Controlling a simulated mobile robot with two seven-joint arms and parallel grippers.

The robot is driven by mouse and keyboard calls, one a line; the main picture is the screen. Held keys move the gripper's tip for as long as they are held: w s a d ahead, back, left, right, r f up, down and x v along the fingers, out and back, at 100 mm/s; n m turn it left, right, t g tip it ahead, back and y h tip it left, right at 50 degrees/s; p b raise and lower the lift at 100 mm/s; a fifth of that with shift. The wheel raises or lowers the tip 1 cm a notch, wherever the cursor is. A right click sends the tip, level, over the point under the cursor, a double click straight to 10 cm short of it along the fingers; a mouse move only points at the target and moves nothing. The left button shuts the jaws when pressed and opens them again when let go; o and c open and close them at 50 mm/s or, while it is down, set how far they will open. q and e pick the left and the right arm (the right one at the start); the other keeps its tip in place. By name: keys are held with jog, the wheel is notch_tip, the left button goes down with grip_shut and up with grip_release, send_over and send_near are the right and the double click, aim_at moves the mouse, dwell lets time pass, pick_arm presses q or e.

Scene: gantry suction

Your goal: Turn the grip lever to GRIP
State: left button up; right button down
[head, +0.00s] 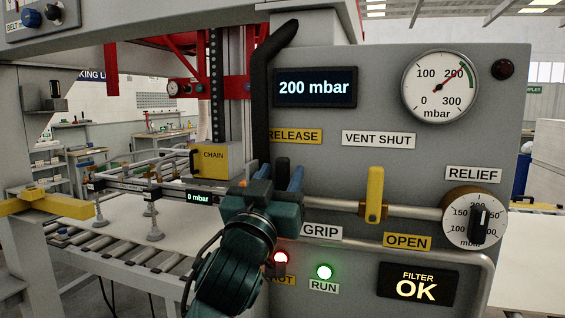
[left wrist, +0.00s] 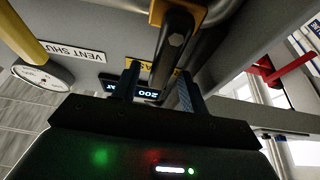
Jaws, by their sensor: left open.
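The grip lever (head: 283,164) has a black handle that points up, just below the yellow RELEASE label (head: 295,136). The GRIP label (head: 321,232) is lower on the panel. My left gripper (head: 282,178) is open in front of the lever, its blue fingers on either side of the handle in the head view. In the left wrist view the dark handle (left wrist: 174,42) shows between the two fingertips (left wrist: 160,80) of my left gripper; I cannot tell whether they touch it. My gripper hides the lever's base. My right gripper is not in view.
A yellow vent lever (head: 375,193) stands upright to the right, below VENT SHUT. A relief knob (head: 479,222) is farther right. The panel display (head: 315,88) reads 200 mbar; a small display (head: 199,197) on the gantry reads 0 mbar. A black hose (head: 262,90) runs above the lever.

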pick_arm(q)
jog(key=shift+x, duration=0.95)
grip_shut()
